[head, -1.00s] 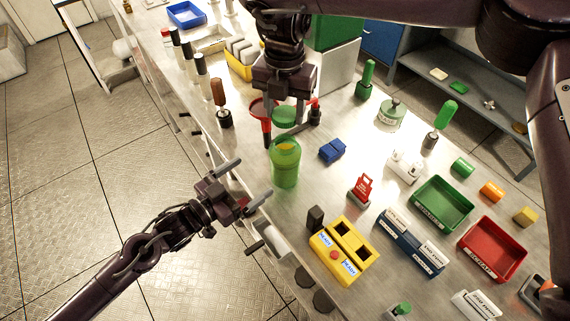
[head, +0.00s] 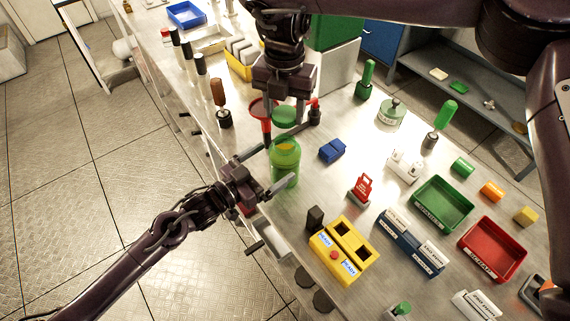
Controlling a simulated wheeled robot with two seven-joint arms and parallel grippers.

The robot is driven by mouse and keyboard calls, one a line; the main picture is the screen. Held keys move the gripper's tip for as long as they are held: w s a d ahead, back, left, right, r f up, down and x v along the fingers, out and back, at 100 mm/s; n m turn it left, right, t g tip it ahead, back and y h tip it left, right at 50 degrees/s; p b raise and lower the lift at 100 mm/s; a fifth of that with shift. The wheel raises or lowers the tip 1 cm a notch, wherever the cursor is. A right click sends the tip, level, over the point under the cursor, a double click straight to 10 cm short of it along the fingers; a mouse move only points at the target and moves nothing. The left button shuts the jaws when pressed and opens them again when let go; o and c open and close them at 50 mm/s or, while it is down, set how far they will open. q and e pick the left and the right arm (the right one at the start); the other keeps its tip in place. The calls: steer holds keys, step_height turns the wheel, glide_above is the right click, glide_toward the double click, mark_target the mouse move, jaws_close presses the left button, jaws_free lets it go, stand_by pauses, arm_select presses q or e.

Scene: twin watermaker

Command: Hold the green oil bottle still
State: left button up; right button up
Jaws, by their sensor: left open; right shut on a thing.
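The green oil bottle (head: 285,163) stands upright on the metal bench near its front edge, its top showing yellow inside. My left gripper (head: 272,168) is open, with one finger on each side of the bottle's body; I cannot tell whether they touch it. My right gripper (head: 286,121) comes from above and is shut on a green cap (head: 285,117), held just above the bottle's mouth.
A red funnel (head: 264,112) is just behind and left of the bottle. A blue block (head: 332,151) lies to its right. A yellow box (head: 345,250) and a red lockout tag (head: 362,187) are nearer. Green (head: 415,204) and red (head: 466,246) trays are at right.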

arm_select(q)
steer(key=shift+x, duration=2.5)
steer(key=shift+c, duration=0.4)
steer(key=c, duration=1.4)
arm_select(e)
glide_above(284, 142)
steer(key=shift+f, duration=2.45)
steer(key=shift+f, duration=0.9)
steer(key=shift+f, duration=0.5)
